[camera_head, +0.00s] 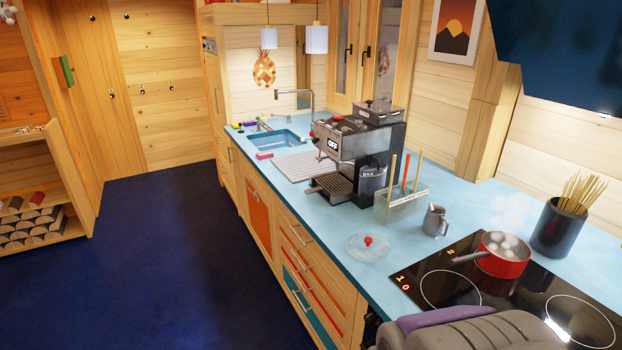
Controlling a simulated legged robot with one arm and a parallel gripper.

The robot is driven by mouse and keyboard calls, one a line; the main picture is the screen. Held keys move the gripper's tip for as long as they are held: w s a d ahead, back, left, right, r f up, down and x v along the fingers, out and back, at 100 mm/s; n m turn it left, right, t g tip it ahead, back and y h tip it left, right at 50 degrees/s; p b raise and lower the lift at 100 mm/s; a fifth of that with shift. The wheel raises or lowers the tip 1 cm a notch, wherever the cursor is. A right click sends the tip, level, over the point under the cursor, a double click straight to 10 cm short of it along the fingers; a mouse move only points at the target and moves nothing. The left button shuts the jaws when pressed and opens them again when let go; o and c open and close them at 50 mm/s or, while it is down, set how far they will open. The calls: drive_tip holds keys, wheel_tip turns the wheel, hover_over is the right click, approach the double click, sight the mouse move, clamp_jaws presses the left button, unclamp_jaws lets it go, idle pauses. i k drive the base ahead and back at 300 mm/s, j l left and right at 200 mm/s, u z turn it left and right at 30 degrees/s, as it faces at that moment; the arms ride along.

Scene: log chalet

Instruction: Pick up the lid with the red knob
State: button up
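The lid with the red knob (356,250) is a round, clear glass lid. It lies flat on the light blue countertop, near its front edge, with the knob on top. It is left of the black hob and in front of the clear holder with upright sticks. Nothing touches it from above. I cannot make out my gripper in this view. A grey rounded part with a purple strip shows at the bottom right, and I cannot tell whether it is mine.
A steel jug (435,221) and the stick holder (394,209) stand behind the lid. A red pot (507,268) with bubbling contents sits on the hob (455,268). A coffee machine (340,142) stands further left. The dark blue floor (150,260) is clear.

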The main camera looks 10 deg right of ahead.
sight(364, 246)
drive_tip(key=z, duration=1.45)
drive_tip(key=i+j+z, duration=0.35)
drive_tip(key=j+z, duration=0.15)
drive_tip(key=j, duration=1.65)
drive_tip(key=j+z, duration=0.45)
drive_tip(key=j, duration=1.75)
